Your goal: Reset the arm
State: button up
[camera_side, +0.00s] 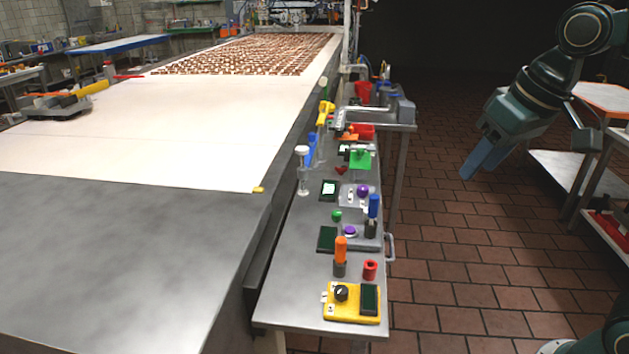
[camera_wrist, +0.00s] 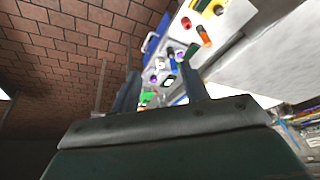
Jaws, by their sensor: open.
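My gripper (camera_side: 486,155) is at the upper right of the side view, at the end of my dark green arm. It hangs in the air over the tiled floor, to the right of the narrow control bench and apart from it, tilted down and left. In the wrist view my gripper (camera_wrist: 160,92) shows two dark fingers with a gap between them, open, with nothing held. Beyond the fingers the wrist view shows the control bench (camera_wrist: 238,18) with its coloured knobs.
The control bench (camera_side: 300,300) carries a yellow box (camera_side: 335,312), an orange-handled piece (camera_side: 341,250) and a red cylinder (camera_side: 370,270). A long white conveyor (camera_side: 190,120) with rows of brown pieces lies left. A shelved cart (camera_side: 560,170) stands right. The tiled floor (camera_side: 450,260) between is clear.

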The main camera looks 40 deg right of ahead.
jog(key=s+f+n+t, duration=0.1)
jog(key=s+f, duration=0.3)
jog(key=s, duration=0.4)
jog(key=shift+s+f, duration=0.25)
jog(key=shift+s, duration=0.05)
jog(key=shift+d, duration=0.1)
dwell(0.5)
